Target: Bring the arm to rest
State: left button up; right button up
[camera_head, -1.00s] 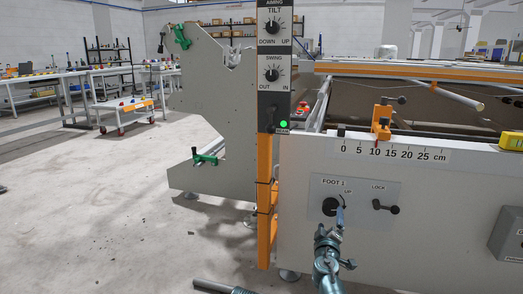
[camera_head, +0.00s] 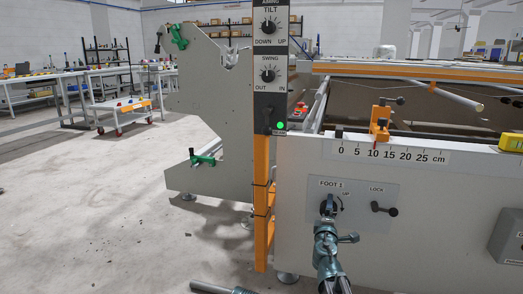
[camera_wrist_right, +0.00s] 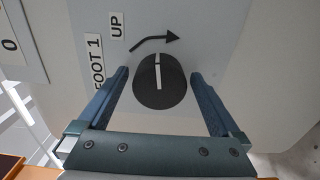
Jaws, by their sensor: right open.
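My right gripper (camera_head: 327,210) is at the black FOOT 1 knob on the grey side panel. In the right wrist view its two blue fingers stand open on either side of the knob (camera_wrist_right: 160,82), with a gap showing on each side. The knob's white pointer line is close to parallel with the fingers, and the curved arrow and UP label lie past the fingertips. In the head view the gripper covers part of the knob.
A LOCK lever (camera_head: 384,209) sits right of the knob. A centimetre scale (camera_head: 385,152) with an orange slider (camera_head: 380,122) runs above. An orange post (camera_head: 262,205) stands left, under the TILT and SWING dials. A grey rod (camera_head: 214,287) lies at the bottom edge. Open floor (camera_head: 90,215) is at left.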

jog(key=n, duration=0.4)
jog(key=shift+n, duration=1.6)
jog(key=shift+s, duration=0.1)
